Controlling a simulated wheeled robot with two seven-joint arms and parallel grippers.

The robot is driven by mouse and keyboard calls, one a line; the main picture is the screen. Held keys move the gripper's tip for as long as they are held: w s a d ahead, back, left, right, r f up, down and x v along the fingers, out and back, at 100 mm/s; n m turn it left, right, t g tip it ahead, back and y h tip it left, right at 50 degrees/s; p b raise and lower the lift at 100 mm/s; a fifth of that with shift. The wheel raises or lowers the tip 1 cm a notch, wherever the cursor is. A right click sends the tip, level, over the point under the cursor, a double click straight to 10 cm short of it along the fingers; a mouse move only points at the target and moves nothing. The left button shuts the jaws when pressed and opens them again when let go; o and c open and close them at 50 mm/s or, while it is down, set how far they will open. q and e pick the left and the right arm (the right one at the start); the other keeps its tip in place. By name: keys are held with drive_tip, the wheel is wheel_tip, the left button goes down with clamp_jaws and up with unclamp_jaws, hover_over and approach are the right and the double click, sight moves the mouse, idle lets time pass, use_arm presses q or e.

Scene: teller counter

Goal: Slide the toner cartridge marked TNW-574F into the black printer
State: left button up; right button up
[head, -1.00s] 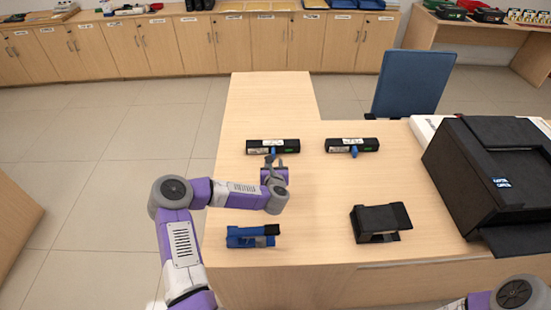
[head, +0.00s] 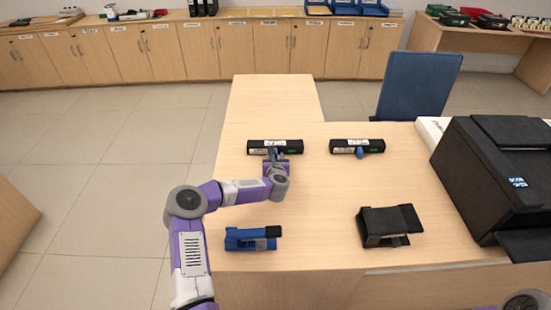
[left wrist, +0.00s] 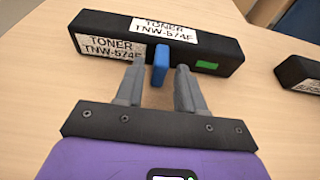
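Two black toner cartridges lie on the counter in the head view. The left cartridge (head: 275,146) carries white labels, which read TONER TNW-574F in the left wrist view (left wrist: 215,45). It has a blue tab (left wrist: 161,62) on its near side and a green patch. My left gripper (left wrist: 158,85) is open, its fingers on either side of the blue tab with gaps visible. The right cartridge (head: 357,147) also has a blue tab; its label is too small to read. The black printer (head: 497,175) stands at the right. My right gripper is out of view.
A blue stapler-like tool (head: 253,238) and a black device (head: 389,226) sit near the counter's front. A blue chair (head: 416,86) stands behind. The counter (head: 320,200) between the cartridges and the printer is largely clear.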

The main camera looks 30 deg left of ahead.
use_arm(q)
drive_tip(key=shift+w+a+f, duration=0.25)
drive_tip(key=shift+w+a, duration=0.1)
drive_tip(key=shift+w, duration=0.2)
clamp_jaws()
drive_tip(key=shift+r+b, duration=0.3)
drive_tip(key=shift+r, duration=0.05)
drive_tip(key=shift+s+d+f+p+v, duration=0.25)
drive_tip(key=shift+f+v, duration=0.35)
drive_tip(key=shift+v, duration=2.15)
drive_tip(key=shift+s+f+p+v, duration=0.1)
drive_tip(key=shift+f+p+v, duration=0.4)
drive_tip(key=shift+v, duration=2.3)
drive_tip(key=shift+s+d+f+p+v, duration=0.15)
drive_tip(key=shift+f+v, duration=0.6)
drive_tip(key=shift+v, duration=2)
